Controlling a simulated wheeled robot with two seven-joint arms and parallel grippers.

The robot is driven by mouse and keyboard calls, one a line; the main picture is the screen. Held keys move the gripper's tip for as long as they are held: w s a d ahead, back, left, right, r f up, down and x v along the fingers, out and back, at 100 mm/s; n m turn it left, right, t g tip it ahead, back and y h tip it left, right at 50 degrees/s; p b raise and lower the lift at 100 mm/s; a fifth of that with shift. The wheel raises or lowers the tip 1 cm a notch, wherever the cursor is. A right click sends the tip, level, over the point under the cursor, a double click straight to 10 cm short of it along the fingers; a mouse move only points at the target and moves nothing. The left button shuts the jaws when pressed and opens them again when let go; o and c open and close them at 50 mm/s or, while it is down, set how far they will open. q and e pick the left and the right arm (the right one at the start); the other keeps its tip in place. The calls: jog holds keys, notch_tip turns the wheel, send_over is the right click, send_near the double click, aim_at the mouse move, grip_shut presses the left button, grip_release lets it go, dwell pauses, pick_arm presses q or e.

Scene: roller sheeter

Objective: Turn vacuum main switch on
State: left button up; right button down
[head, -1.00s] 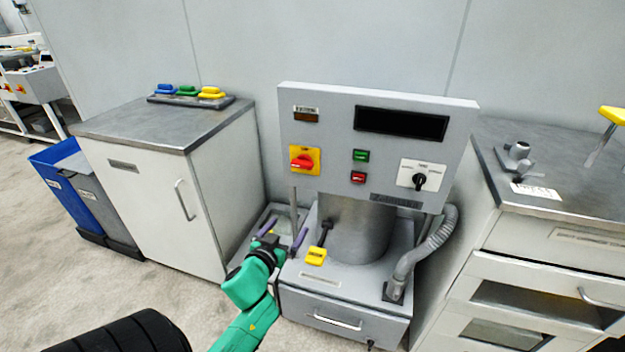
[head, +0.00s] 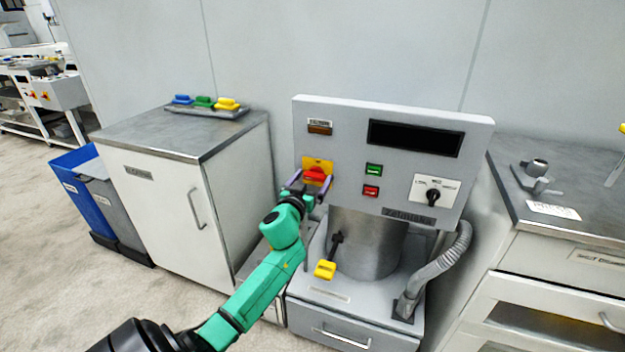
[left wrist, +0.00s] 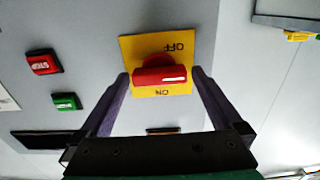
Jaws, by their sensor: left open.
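The vacuum main switch is a red rotary knob (head: 315,173) on a yellow plate (head: 318,163), at the left of the grey control panel. In the left wrist view the red knob (left wrist: 160,77) lies crosswise, with a white mark at its right end. Its yellow plate (left wrist: 183,48) reads OFF at the top and ON at the bottom, both upside down. My left gripper (head: 312,181) is at the switch and open, with one finger on each side of the knob. Small gaps seem to show; contact cannot be told. My right gripper is in neither view.
On the panel (head: 345,120), a green button (head: 374,170), a red button (head: 371,191) and a black selector (head: 433,196) are right of the switch. A yellow-handled lever (head: 325,269) sits below. Cabinets stand on both sides.

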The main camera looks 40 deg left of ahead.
pick_arm(q)
jog(key=c, duration=1.2)
